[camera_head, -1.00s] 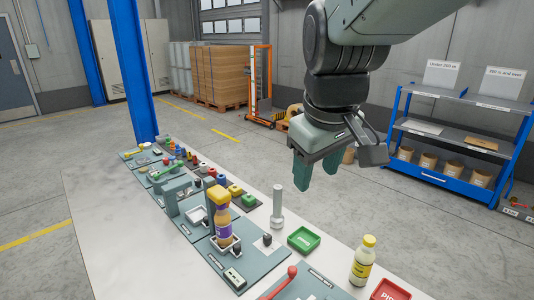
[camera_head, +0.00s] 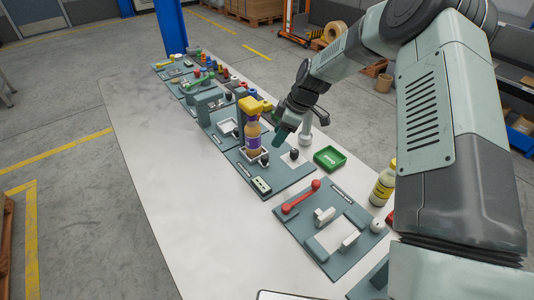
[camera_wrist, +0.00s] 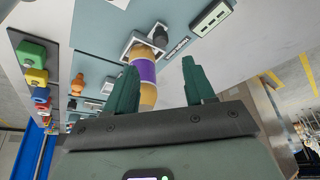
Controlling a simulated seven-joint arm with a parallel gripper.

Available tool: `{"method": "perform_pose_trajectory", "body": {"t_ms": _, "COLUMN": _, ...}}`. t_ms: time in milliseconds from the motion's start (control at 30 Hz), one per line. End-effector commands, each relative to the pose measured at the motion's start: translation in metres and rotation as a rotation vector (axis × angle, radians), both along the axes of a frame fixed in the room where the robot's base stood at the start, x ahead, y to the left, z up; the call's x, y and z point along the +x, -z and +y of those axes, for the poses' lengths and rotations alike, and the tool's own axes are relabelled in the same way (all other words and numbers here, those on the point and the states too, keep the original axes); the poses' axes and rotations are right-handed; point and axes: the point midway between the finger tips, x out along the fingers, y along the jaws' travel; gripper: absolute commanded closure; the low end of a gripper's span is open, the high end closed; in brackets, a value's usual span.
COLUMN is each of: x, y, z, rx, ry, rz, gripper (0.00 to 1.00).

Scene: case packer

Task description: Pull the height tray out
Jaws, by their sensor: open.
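A white square tray (camera_head: 246,157) with a dark knob (camera_head: 264,160) sits on a grey-green station plate. It appears to be the height tray, but its label is too small to read. An orange bottle with a purple band (camera_head: 253,138) stands in it, under a yellow part. The wrist view shows the tray's white rim (camera_wrist: 128,47), the dark knob (camera_wrist: 160,36) and the bottle (camera_wrist: 143,71) beyond my fingers. My gripper (camera_head: 278,139) is open and empty, just right of the bottle and above the plate. In the wrist view my gripper (camera_wrist: 158,66) points toward the knob and bottle.
A second white tray (camera_head: 228,127) lies behind. A plate with a red lever (camera_head: 301,198) is nearer. The table's left side (camera_head: 165,150) is clear.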

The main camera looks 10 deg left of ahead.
Motion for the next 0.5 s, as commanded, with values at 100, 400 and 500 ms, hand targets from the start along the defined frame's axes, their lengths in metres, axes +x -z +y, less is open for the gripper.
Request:
{"method": "perform_pose_trajectory", "body": {"t_ms": 100, "x": -0.001, "y": 0.012, "z": 0.006, "rx": 0.001, "ry": -0.003, "rz": 0.003, "gripper": 0.46}}
{"method": "perform_pose_trajectory", "body": {"t_ms": 400, "x": -0.002, "y": 0.064, "z": 0.027, "rx": 0.0, "ry": -0.002, "rz": 0.005, "gripper": 0.46}}
{"method": "perform_pose_trajectory", "body": {"t_ms": 500, "x": -0.002, "y": 0.079, "z": 0.033, "rx": 0.0, "ry": -0.002, "rz": 0.004, "gripper": 0.46}}
